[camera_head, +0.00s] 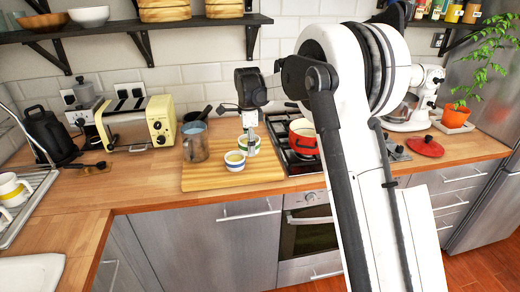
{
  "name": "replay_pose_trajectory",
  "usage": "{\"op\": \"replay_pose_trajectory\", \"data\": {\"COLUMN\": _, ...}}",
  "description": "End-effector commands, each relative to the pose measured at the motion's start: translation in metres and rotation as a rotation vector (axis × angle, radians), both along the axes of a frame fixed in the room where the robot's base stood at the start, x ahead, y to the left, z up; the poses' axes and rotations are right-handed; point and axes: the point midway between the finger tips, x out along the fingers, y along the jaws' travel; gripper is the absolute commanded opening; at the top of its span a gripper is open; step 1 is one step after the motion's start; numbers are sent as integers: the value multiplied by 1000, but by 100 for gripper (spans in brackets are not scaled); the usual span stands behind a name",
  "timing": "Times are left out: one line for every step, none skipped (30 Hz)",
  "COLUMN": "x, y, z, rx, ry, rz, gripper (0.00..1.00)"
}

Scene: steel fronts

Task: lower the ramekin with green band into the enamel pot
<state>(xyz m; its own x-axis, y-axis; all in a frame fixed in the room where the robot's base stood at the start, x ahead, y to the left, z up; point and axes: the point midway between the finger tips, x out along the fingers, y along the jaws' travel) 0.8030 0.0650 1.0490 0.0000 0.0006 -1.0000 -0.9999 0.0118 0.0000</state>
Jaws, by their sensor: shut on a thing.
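My gripper (249,131) points down over the wooden board and is shut on the ramekin with green band (251,149). The ramekin is white and looks upright. I cannot tell whether it touches the board or hangs just above it. The red enamel pot (304,142) stands uncovered on the hob, to the right of my gripper. My arm hides part of the pot's right side. A red lid (425,147) lies on the counter farther right.
A second ramekin with a blue band (235,163) stands on the board (204,181), just in front of the held one. A grey metal jug (195,145) stands at left. The yellow toaster (137,125) is behind it. Black hob grates (298,162) surround the pot.

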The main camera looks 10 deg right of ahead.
Motion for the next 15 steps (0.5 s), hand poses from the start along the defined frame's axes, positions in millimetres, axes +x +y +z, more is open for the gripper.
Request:
{"op": "replay_pose_trajectory", "data": {"x": -5, "y": 8, "z": 5, "rx": 0, "ry": 0, "rz": 2, "gripper": 33}}
{"op": "replay_pose_trajectory", "data": {"x": -7, "y": 12, "z": 8, "rx": 0, "ry": 0, "rz": 2, "gripper": 33}}
{"op": "replay_pose_trajectory", "data": {"x": -10, "y": 17, "z": 11, "rx": 0, "ry": 0, "rz": 3, "gripper": 33}}
{"op": "replay_pose_trajectory", "data": {"x": -12, "y": 20, "z": 14, "rx": 0, "ry": 0, "rz": 2, "gripper": 33}}
{"op": "replay_pose_trajectory", "data": {"x": -13, "y": 23, "z": 16, "rx": 0, "ry": 0, "rz": 2, "gripper": 33}}
{"op": "replay_pose_trajectory", "data": {"x": -15, "y": 26, "z": 18, "rx": 0, "ry": 0, "rz": 1, "gripper": 33}}
{"op": "replay_pose_trajectory", "data": {"x": -16, "y": 28, "z": 20, "rx": 0, "ry": 0, "rz": 0, "gripper": 33}}
{"op": "replay_pose_trajectory", "data": {"x": -17, "y": 29, "z": 21, "rx": 0, "ry": 0, "rz": 0, "gripper": 33}}
{"op": "replay_pose_trajectory", "data": {"x": -18, "y": 31, "z": 23, "rx": 0, "ry": 0, "rz": 0, "gripper": 33}}
{"op": "replay_pose_trajectory", "data": {"x": -19, "y": 31, "z": 24, "rx": 0, "ry": 0, "rz": 0, "gripper": 33}}
{"op": "replay_pose_trajectory", "data": {"x": -19, "y": 31, "z": 25, "rx": 0, "ry": 0, "rz": 0, "gripper": 33}}
{"op": "replay_pose_trajectory", "data": {"x": -18, "y": 29, "z": 27, "rx": 0, "ry": 0, "rz": -1, "gripper": 33}}
{"op": "replay_pose_trajectory", "data": {"x": -18, "y": 27, "z": 28, "rx": 0, "ry": 0, "rz": -2, "gripper": 33}}
{"op": "replay_pose_trajectory", "data": {"x": -17, "y": 25, "z": 30, "rx": 0, "ry": 0, "rz": -2, "gripper": 33}}
{"op": "replay_pose_trajectory", "data": {"x": -15, "y": 21, "z": 33, "rx": 0, "ry": 0, "rz": -3, "gripper": 33}}
